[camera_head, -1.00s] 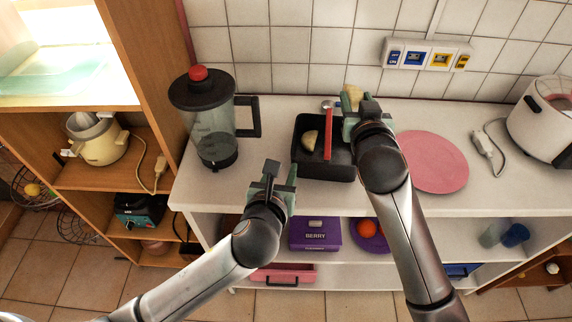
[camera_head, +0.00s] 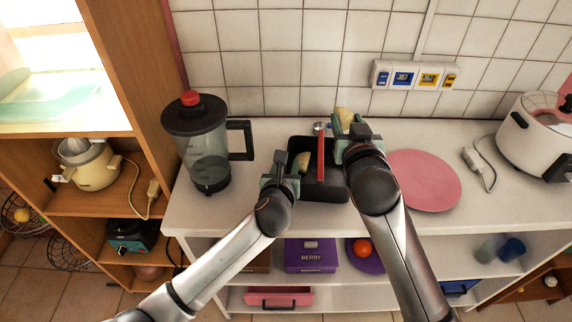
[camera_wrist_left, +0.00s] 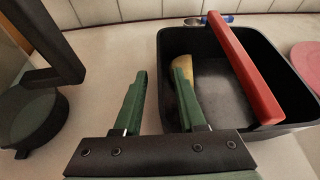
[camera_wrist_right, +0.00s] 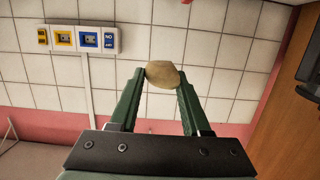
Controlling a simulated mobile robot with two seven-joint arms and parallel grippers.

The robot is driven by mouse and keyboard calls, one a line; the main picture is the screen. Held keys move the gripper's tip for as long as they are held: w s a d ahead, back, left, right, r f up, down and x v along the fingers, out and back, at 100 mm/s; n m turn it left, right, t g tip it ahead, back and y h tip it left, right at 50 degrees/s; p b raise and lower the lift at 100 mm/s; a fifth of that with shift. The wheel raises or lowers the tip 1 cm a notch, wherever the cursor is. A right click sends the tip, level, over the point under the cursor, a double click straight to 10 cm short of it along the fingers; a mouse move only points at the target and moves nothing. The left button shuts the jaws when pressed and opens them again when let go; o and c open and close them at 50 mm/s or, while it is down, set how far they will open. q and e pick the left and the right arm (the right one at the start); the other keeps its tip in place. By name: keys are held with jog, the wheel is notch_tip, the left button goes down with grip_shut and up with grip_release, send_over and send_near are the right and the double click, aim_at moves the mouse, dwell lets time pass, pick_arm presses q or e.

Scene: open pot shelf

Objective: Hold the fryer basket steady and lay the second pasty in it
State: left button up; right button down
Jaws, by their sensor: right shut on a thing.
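The fryer basket (camera_head: 322,194) is a black open box with a red handle bar (camera_head: 321,158) across it, on the white counter. The first pasty (camera_head: 303,160), pale tan, lies inside at its left side; it also shows in the left wrist view (camera_wrist_left: 187,79). My left gripper (camera_wrist_left: 160,76) is open, its fingers on either side of the basket's left wall, the right finger inside in front of that pasty. My right gripper (camera_wrist_right: 163,82) is shut on the second pasty (camera_wrist_right: 163,74) and holds it above the basket's back right corner (camera_head: 343,118).
A blender (camera_head: 208,145) stands left of the basket. A pink plate (camera_head: 424,180) lies to the right, with a white cooker (camera_head: 535,135) beyond it. The tiled wall with sockets (camera_head: 415,76) closes the back. The lower shelf holds a purple box (camera_head: 311,256).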

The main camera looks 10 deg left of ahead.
pick_arm(q)
jog(key=shift+w+f, duration=0.1)
jog(key=shift+w, duration=0.15)
jog(key=shift+c, duration=0.2)
grip_shut()
dwell(1.1)
